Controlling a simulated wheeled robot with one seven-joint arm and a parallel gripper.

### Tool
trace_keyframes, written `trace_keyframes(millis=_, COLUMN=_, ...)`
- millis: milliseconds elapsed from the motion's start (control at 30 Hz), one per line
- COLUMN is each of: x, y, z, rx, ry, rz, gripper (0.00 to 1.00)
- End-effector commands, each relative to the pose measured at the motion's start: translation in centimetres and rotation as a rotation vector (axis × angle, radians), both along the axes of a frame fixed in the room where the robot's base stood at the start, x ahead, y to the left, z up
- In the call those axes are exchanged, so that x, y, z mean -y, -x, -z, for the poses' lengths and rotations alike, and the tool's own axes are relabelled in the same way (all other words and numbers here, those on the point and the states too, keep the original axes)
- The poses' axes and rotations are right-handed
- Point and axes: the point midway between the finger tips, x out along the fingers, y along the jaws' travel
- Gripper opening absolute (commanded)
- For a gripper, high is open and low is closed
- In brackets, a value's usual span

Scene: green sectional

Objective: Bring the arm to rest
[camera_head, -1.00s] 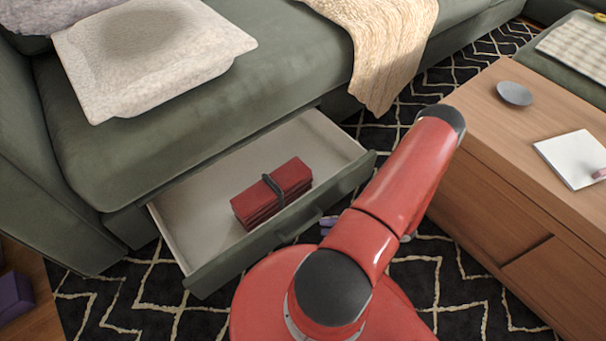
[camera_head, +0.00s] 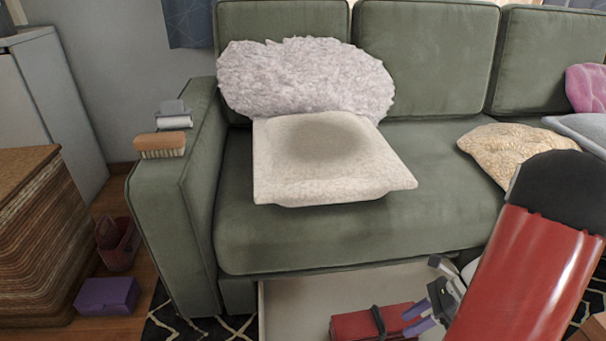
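My red arm (camera_head: 530,270) rises at the lower right of the head view, with its dark joint in front of the sofa. My gripper (camera_head: 420,316) shows at the bottom, partly hidden by the arm, with purple-grey fingers pointing left and down. It is at the right end of the dark red strapped bundle (camera_head: 352,326), which lies in the open sofa drawer (camera_head: 290,300). The fingers seem apart, with no object visible between them. I cannot tell whether they touch the bundle.
A green sofa (camera_head: 280,240) fills the middle, with a beige cushion (camera_head: 325,185) and a fluffy cushion (camera_head: 300,80). A brush (camera_head: 160,146) lies on its left armrest. A purple box (camera_head: 107,296) and a dark red basket (camera_head: 117,245) stand on the floor at left.

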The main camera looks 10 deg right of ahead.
Motion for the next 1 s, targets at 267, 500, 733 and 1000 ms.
trace_keyframes(millis=267, x=-5.6, y=-0.4, z=-10.0, rx=0.401, ry=0.335, rz=-0.642, gripper=0.38)
trace_keyframes(millis=500, x=-9.9, y=1.3, z=-17.0, rx=0.735, ry=0.602, rz=-1.193, gripper=0.38)
trace_keyframes(millis=733, x=-12.8, y=3.6, z=-22.2, rx=1.006, ry=0.847, rz=-1.646, gripper=0.38)
trace_keyframes(millis=1000, x=-13.8, y=4.9, z=-24.5, rx=1.127, ry=0.98, rz=-1.86, gripper=0.38)
